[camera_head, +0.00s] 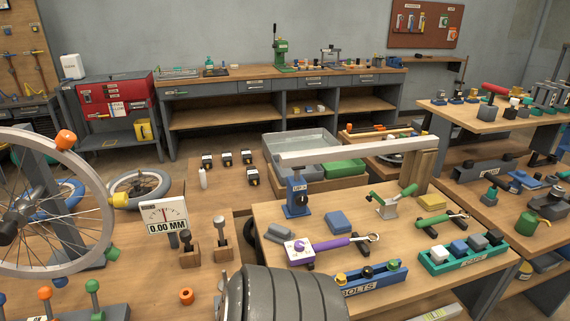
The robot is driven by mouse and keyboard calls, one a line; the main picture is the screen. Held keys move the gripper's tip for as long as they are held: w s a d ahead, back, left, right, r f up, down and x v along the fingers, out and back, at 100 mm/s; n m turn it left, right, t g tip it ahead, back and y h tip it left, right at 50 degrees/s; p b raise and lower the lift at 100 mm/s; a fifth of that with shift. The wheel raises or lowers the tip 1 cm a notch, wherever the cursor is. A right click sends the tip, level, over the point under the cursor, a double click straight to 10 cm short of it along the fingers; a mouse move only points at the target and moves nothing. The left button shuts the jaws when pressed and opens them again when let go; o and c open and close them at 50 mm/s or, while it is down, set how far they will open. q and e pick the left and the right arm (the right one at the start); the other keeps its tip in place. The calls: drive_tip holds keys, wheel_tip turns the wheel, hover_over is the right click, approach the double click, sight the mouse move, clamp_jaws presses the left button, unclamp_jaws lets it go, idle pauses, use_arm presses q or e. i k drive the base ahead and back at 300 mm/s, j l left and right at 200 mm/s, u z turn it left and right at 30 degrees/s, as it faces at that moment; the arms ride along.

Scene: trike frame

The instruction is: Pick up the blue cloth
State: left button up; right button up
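A small blue, flat-topped block-like piece (340,222) lies on the near wooden bench (300,215), right of the blue jack-like stand (298,194). It may be the folded blue cloth, but its texture is too small to tell. It lies behind the purple-handled tool (318,247) and left of the green-handled clamp (391,204). Nothing touches it from above. Neither my left nor my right gripper is in view.
A pale horizontal bar (355,150) spans above the bench's back, ending at a wooden post (421,171). A grey piece (278,233), a yellow block (402,202), a blue BOLTS rack (370,279) and a green rack (462,252) surround the area. A wheel (103,205) stands left.

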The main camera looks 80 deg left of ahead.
sight(337, 221)
drive_tip(key=u, duration=2.1)
